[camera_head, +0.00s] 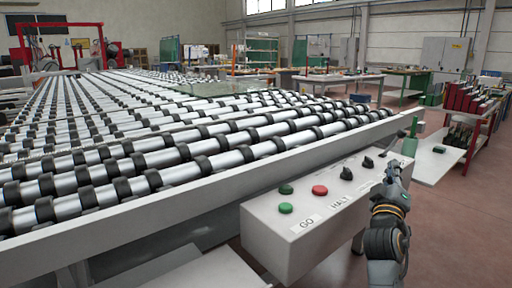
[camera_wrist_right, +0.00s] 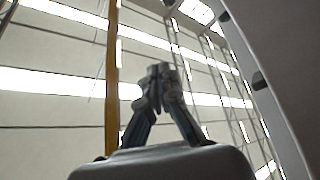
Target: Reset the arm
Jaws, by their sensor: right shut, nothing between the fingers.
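My right gripper (camera_head: 393,172) is raised at the right end of the control box and points upward, near the black knobs. It is shut and empty. In the right wrist view its fingers (camera_wrist_right: 158,84) meet at the tips, with the ceiling behind them. My left gripper is in neither view. The white control box (camera_head: 290,245) carries green buttons (camera_head: 285,208), a red button (camera_head: 320,190) and black rotary knobs (camera_head: 346,173). I cannot tell whether the gripper touches the box; it overlaps its right edge in the head view.
A large roller conveyor (camera_head: 170,158) fills the left and middle, with a pale front rail (camera_head: 200,198). A red-framed rack (camera_head: 470,105) and a white low shelf (camera_head: 436,155) stand at the right. Worktables (camera_head: 338,78) are farther back. Reddish floor (camera_head: 470,225) is open at the lower right.

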